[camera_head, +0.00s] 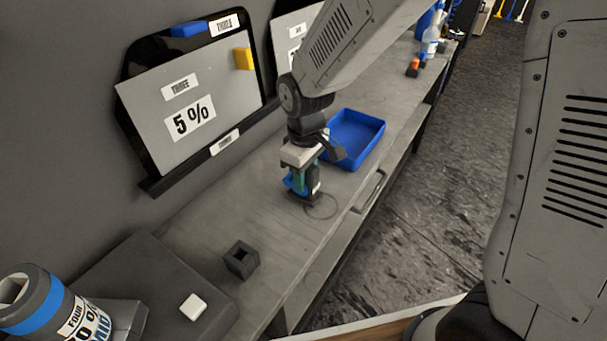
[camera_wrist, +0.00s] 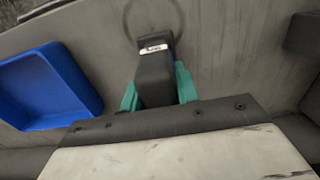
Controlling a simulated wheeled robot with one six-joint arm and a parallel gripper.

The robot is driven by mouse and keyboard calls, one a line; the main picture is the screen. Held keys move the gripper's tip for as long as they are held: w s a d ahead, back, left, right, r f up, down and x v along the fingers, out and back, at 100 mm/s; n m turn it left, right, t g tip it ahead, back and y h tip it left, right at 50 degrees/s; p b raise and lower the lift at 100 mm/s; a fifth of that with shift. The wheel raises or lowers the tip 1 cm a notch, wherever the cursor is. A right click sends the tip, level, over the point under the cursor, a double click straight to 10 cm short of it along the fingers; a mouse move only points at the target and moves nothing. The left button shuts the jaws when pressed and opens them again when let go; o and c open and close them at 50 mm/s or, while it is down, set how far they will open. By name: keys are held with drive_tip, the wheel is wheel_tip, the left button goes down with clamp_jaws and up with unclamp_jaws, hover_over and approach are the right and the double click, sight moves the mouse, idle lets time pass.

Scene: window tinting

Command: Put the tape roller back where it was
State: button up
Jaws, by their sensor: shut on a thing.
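The tape roller (camera_wrist: 154,72) is a dark, blocky thing with a small white label, seen between the teal fingers in the wrist view. My gripper (camera_wrist: 157,92) is shut on it. In the head view my gripper (camera_head: 304,178) points down over the workbench, with the dark and blue parts of the tape roller (camera_head: 312,198) low at the bench surface. I cannot tell whether it touches the bench. A thin dark circle (camera_head: 321,207) is marked on the bench right beside it. The circle (camera_wrist: 183,22) also shows just beyond the roller in the wrist view.
An empty blue tray (camera_head: 370,155) stands on the bench (camera_head: 215,215) close behind my gripper. A small black open holder (camera_head: 241,261) stands nearer. A tinted panel marked 5% (camera_head: 150,120) leans at the wall. Bottles (camera_head: 431,45) and small items stand at the far end.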

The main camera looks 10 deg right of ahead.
drive_tip(key=shift+d+f, duration=0.1)
drive_tip(key=shift+f, duration=0.1)
drive_tip(key=shift+f, duration=0.1)
drive_tip(key=o, duration=1.1)
drive_tip(key=shift+f, duration=0.1)
